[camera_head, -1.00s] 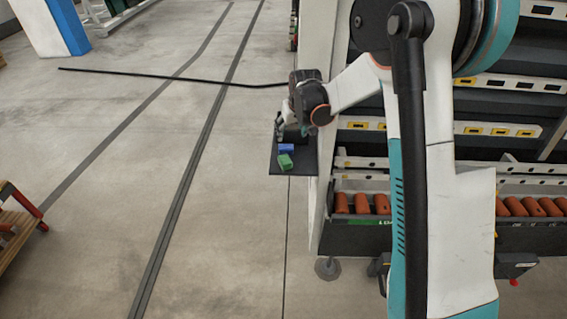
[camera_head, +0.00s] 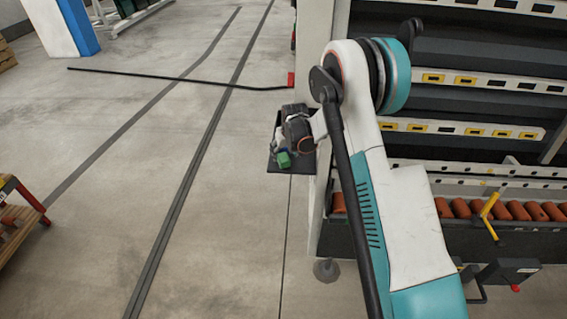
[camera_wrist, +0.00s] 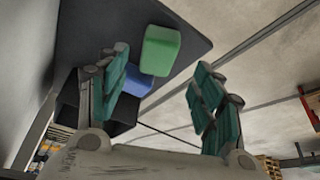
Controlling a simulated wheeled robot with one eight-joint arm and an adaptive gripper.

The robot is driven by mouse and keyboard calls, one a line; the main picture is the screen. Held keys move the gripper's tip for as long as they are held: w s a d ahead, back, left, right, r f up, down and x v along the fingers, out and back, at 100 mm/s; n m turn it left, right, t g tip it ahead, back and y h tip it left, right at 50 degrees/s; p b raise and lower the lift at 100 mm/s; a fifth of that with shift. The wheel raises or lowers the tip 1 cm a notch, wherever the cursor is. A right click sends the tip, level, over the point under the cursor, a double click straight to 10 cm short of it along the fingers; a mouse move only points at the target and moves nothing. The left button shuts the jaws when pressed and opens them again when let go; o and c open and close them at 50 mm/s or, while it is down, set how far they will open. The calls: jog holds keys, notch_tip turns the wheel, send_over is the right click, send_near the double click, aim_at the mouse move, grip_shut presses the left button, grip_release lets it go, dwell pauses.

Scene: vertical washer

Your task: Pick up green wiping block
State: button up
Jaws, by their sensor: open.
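The green wiping block (camera_wrist: 161,50) lies on a dark shelf plate (camera_wrist: 95,25) in the wrist view, just beyond and between my open fingertips. It also shows in the head view (camera_head: 284,159), at the front of the small shelf. A blue block (camera_wrist: 137,80) lies beside it on the plate, partly hidden by my left finger. My gripper (camera_wrist: 163,85) is open with two teal-padded fingers spread apart and nothing between the pads. In the head view, my gripper (camera_head: 281,140) is over the shelf and hides the blue block.
The shelf sticks out from the side of a tall rack (camera_head: 445,105) holding orange rollers (camera_head: 515,210). A black pole or cable (camera_head: 180,79) crosses behind the shelf. The grey floor (camera_head: 110,200) at left is clear, apart from a wooden cart (camera_head: 20,225) at the edge.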

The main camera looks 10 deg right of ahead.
aim_at(283, 158)
jog(key=b+x, duration=0.2)
jog(key=x, duration=0.3)
jog(key=shift+d+f, duration=0.15)
jog(key=c, duration=1.2)
jog(key=shift+a+r+p, duration=0.2)
jog(key=shift+r+p, duration=0.25)
jog(key=shift+r, duration=0.25)
jog(key=r, duration=0.2)
jog(key=r+p, duration=0.1)
jog(key=r, duration=0.1)
jog(key=r+p, duration=0.1)
jog(key=r, duration=0.1)
jog(key=shift+w+a, duration=0.15)
jog(key=shift+a, duration=0.25)
jog(key=w+a+p, duration=0.1)
jog(key=w+a, duration=0.2)
jog(key=a, duration=0.6)
jog(key=w+a+p, duration=0.2)
jog(key=w+a, duration=0.1)
jog(key=a, duration=0.5)
jog(key=shift+a+f, duration=0.15)
jog(key=shift+a, duration=0.25)
jog(key=shift+o, duration=0.9)
jog(key=shift+s, duration=0.1)
